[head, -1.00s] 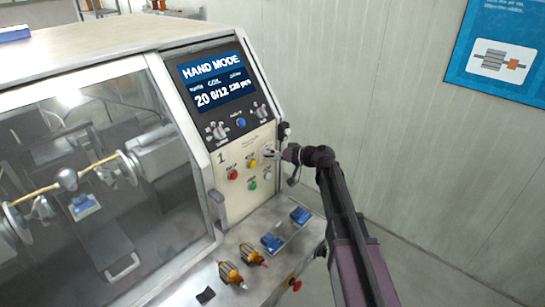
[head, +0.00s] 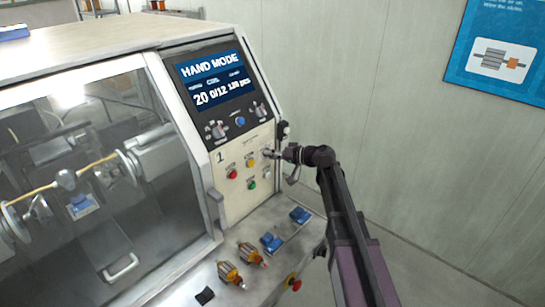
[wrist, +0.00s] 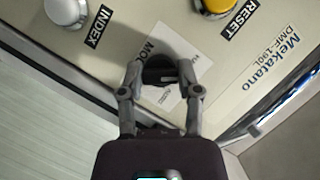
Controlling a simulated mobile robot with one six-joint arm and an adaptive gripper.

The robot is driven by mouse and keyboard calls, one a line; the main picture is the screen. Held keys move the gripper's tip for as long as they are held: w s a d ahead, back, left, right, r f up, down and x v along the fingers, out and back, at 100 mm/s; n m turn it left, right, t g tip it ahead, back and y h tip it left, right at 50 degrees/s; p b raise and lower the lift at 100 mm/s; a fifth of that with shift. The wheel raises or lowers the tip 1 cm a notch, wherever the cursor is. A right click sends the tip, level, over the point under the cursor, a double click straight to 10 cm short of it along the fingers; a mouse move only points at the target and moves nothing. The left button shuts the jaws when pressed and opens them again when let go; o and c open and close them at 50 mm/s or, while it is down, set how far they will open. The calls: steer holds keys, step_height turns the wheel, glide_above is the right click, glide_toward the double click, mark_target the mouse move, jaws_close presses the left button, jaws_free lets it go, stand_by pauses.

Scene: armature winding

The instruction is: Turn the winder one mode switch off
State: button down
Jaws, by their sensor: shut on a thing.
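The winder one (head: 222,202) has a cream control panel with a large "1" on it and a screen (head: 213,78) reading HAND MODE. The mode switch (wrist: 158,75) is a dark knob on a white plate in the wrist view, with its label partly covered. My gripper (wrist: 158,70) is at the panel with its two fingers closed around that knob; it also shows in the head view (head: 270,154), at the panel's upper right. The knob's exact angle is hard to read because the fingers hide part of it.
The yellow RESET button (wrist: 214,7) and the white INDEX button (wrist: 66,12) flank the switch. Red (head: 232,174) and green (head: 252,185) buttons are also on the panel. Orange armatures (head: 230,274) and blue parts (head: 271,243) lie on the ledge below.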

steer(key=m+y+b, duration=0.1)
steer(key=m+b, duration=0.1)
steer(key=m, duration=0.1)
steer(key=shift+f+g+y, duration=0.2)
steer(key=shift+g+y, duration=0.1)
steer(key=shift+y, duration=0.1)
steer(key=shift+r+m+y+b, duration=0.15)
steer(key=shift+m+y+b, duration=0.55)
steer(key=shift+m+b, duration=0.65)
steer(key=shift+m, duration=0.25)
steer(key=shift+c, duration=1.5)
jaws_free()
steer(key=v, duration=1.2)
